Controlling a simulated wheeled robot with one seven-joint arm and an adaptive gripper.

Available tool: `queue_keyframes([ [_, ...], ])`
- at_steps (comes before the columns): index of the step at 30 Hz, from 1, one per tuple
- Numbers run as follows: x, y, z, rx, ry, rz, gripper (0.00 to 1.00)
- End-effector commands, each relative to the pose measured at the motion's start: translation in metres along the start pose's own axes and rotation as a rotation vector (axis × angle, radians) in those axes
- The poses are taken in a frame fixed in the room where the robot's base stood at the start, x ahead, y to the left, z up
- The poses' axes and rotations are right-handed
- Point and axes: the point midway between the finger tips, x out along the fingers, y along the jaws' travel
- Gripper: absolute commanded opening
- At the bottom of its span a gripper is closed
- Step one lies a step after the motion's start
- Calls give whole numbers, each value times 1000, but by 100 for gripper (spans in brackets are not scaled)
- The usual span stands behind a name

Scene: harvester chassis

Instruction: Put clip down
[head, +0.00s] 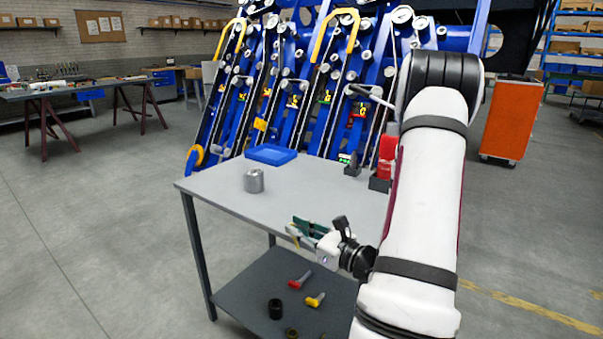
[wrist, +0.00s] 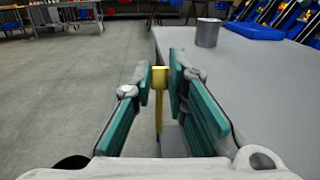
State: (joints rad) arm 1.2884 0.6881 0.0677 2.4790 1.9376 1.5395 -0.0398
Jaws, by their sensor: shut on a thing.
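My gripper (head: 306,230) is at the front edge of the grey table (head: 230,196), around tabletop height. Its teal finger pads are shut on a slim yellow clip (wrist: 158,98), which hangs down between them in the wrist view. In the head view only a small yellow bit of the clip (head: 294,239) shows beside the fingers. In the wrist view the clip is just off the table's edge, with the floor behind it. The fingers hide part of it.
On the table stand a grey metal cylinder (head: 254,180), a blue tray (head: 270,155) and a red item (head: 386,158). The lower shelf (head: 250,283) holds a red-ended piece (head: 300,280), a yellow-ended piece (head: 315,300) and a black ring (head: 275,308). The tabletop's middle is clear.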

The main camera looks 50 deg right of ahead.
Motion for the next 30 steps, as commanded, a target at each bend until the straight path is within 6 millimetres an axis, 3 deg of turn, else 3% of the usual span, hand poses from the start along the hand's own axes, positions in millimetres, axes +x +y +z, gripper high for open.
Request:
queue_keyframes([
  [1, -15, -19, 18, -2, 0, -63, 0],
  [6, -52, -62, 43, 0, 0, -220, 0],
  [12, -66, -82, 52, 0, 0, -288, 0],
  [14, -60, -87, 51, 0, 0, -292, 0],
  [30, 45, -150, 39, 0, -2, -289, 0],
])
